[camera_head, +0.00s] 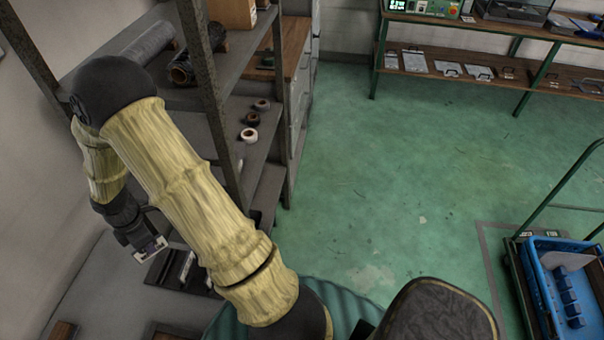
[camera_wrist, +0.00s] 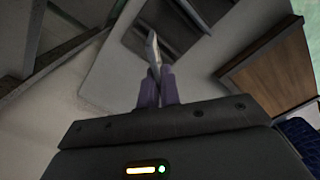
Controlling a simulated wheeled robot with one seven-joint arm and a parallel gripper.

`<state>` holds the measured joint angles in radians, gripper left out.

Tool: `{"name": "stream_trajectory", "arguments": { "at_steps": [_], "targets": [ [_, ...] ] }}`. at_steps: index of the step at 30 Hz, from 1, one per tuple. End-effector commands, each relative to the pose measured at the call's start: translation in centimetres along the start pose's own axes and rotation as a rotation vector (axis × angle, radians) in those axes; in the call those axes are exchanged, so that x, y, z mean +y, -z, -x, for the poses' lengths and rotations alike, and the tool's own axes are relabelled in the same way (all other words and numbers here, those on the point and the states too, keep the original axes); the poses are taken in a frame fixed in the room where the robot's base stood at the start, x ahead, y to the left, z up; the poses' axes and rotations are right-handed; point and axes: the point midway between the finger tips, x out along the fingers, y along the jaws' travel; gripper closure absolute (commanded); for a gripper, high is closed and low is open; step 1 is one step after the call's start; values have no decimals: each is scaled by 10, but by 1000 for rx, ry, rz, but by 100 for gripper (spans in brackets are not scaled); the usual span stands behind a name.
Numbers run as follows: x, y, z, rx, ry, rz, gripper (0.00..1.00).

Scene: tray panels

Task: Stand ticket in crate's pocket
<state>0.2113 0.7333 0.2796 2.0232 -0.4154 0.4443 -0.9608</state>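My gripper (camera_head: 150,246) is at the left in the head view, low over the grey bench top. In the wrist view its two purple fingers (camera_wrist: 158,84) are close together on a thin, pale, card-like piece seen nearly edge-on, which looks like the ticket (camera_wrist: 153,50). The ticket sticks out past the fingertips. The blue crate (camera_head: 537,288) is at the lower right in the head view, far from my gripper. A pale flat sheet and several small blue blocks show inside it. I cannot make out its pocket clearly.
A dark tray (camera_head: 160,272) lies on the bench beside my gripper. A grey metal rack (camera_head: 213,110) with rolls and tape stands close to my arm. The crate is on a green-framed cart (camera_head: 511,262). Green floor (camera_head: 400,170) between bench and cart is clear.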

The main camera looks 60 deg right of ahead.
Motion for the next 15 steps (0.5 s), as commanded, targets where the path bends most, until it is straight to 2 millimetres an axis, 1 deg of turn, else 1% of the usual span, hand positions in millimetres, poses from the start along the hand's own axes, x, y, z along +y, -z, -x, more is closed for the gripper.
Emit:
{"name": "stream_trajectory", "arguments": {
  "at_steps": [3, 15],
  "targets": [
    [-1, 0, -1, 0, 3, -218, 100],
    [-2, -1, -10, -3, -3, -965, 100]
  ]
}}
